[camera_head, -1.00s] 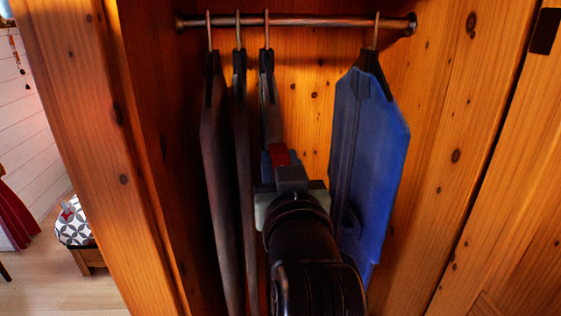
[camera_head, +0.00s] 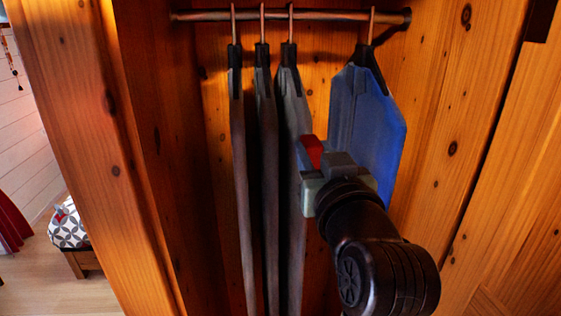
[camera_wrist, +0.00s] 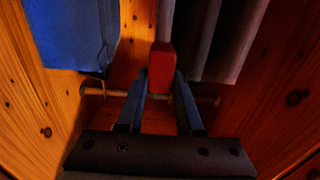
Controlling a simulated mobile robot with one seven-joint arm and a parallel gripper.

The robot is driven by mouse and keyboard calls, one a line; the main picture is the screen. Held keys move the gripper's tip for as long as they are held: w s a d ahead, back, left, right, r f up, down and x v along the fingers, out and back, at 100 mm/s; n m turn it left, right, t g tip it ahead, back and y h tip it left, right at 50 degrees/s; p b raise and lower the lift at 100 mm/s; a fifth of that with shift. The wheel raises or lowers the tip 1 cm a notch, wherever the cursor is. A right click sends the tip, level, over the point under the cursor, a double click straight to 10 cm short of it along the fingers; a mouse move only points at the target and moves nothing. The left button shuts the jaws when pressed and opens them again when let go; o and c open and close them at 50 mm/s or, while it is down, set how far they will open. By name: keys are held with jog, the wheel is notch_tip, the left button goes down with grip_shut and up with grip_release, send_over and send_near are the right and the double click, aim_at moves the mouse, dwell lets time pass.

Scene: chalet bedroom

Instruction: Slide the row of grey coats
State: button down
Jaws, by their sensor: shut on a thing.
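Three grey coats hang in a row on the left and middle of the wardrobe rail: the left one (camera_head: 241,190), the middle one (camera_head: 268,180) and the right one (camera_head: 295,130). Grey cloth (camera_wrist: 215,40) also shows at the upper right of the wrist view. My gripper (camera_head: 311,170) is shut on a small red block (camera_head: 314,150), which shows between the fingers in the wrist view (camera_wrist: 161,68). The gripper and block are just right of the right grey coat, hiding part of it. I cannot tell whether they touch it.
A blue coat (camera_head: 380,120) hangs at the right, also seen at left in the wrist view (camera_wrist: 70,35). The rail (camera_head: 330,17) spans the wooden wardrobe. Its side walls (camera_head: 150,120) are close. Free rail lies left of the grey coats.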

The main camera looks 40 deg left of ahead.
jog(key=w+d, duration=0.3)
jog(key=shift+w+b, duration=0.25)
jog(key=shift+b, duration=0.1)
jog(key=c, duration=0.6)
grip_release()
jog(key=shift+o, duration=0.2)
